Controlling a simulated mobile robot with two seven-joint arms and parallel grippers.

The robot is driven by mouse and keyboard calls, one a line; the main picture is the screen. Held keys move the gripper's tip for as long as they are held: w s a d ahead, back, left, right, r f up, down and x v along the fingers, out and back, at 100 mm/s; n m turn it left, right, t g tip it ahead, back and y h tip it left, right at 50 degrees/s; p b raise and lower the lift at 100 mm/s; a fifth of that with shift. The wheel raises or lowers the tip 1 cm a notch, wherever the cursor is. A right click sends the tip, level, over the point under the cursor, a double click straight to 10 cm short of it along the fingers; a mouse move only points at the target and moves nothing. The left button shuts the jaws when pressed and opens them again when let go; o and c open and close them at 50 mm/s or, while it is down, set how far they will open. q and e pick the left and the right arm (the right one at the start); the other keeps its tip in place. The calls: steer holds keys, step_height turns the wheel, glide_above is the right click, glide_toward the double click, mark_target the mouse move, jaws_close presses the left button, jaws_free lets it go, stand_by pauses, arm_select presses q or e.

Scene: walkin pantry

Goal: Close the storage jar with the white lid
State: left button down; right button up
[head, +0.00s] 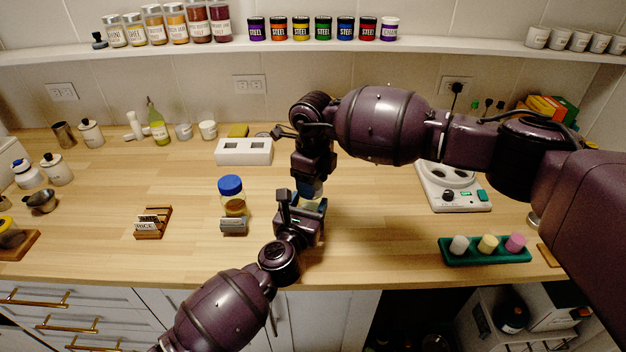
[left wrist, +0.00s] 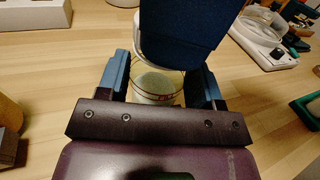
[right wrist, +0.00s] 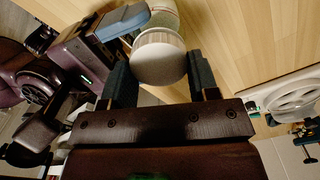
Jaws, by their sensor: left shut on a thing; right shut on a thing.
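The clear storage jar (left wrist: 156,84) stands on the wooden counter between the fingers of my left gripper (left wrist: 163,90), which is shut on it. The white lid (right wrist: 159,62) is between the fingers of my right gripper (right wrist: 161,78), which is shut on it. The lid is at the jar's mouth, and its white edge overlaps the rim in the left wrist view. I cannot tell whether it is seated or just above. In the head view my left gripper (head: 303,212) and my right gripper (head: 312,185) meet and largely hide jar and lid.
A blue-lidded jar (head: 232,195) stands left of my grippers, behind a small label block (head: 233,226). A wooden card rack (head: 152,222) is farther left. A green tray (head: 485,258) with white, yellow and pink pieces and a white appliance (head: 455,190) are right. A white box (head: 243,151) stands behind.

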steer(key=m, duration=0.4)
steer(key=shift+a, duration=0.1)
steer(key=m, duration=0.5)
steer(key=shift+s+a, duration=0.1)
steer(key=m, duration=0.4)
steer(key=shift+a, duration=0.1)
steer(key=m, duration=0.4)
steer(key=shift+m, duration=0.3)
steer(key=m, duration=0.4)
steer(key=shift+a, duration=0.15)
steer(key=m, duration=0.8)
steer(key=shift+w, duration=0.2)
steer(key=m, duration=0.4)
steer(key=shift+w, duration=0.1)
